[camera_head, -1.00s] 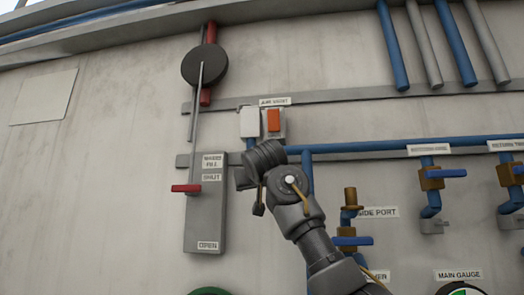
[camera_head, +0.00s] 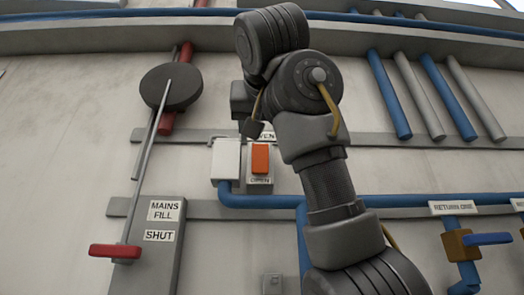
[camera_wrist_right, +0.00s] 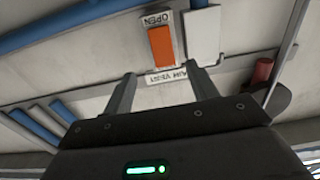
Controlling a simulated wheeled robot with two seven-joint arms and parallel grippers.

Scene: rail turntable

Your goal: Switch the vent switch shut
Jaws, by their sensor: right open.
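The vent switch is an orange rocker (camera_head: 260,158) on a grey plate on the wall, with an OPEN label (camera_head: 260,181) below it. I cannot tell which way the rocker is tipped. A label above it is partly hidden by my right arm. My right gripper (camera_head: 252,128) is at the wall just above the switch, mostly hidden behind its own wrist. In the right wrist view, upside down, its open, empty fingers (camera_wrist_right: 160,72) straddle the AIR VENT label, with the orange rocker (camera_wrist_right: 161,47) just beyond the tips. Contact cannot be told. My left gripper is not in view.
A white box (camera_head: 225,160) sits directly left of the switch, with a blue pipe (camera_head: 260,201) running below. A mains fill lever with a red handle (camera_head: 116,251) and a dark round disc (camera_head: 171,88) stand further left. Pipes and valves lie at the right.

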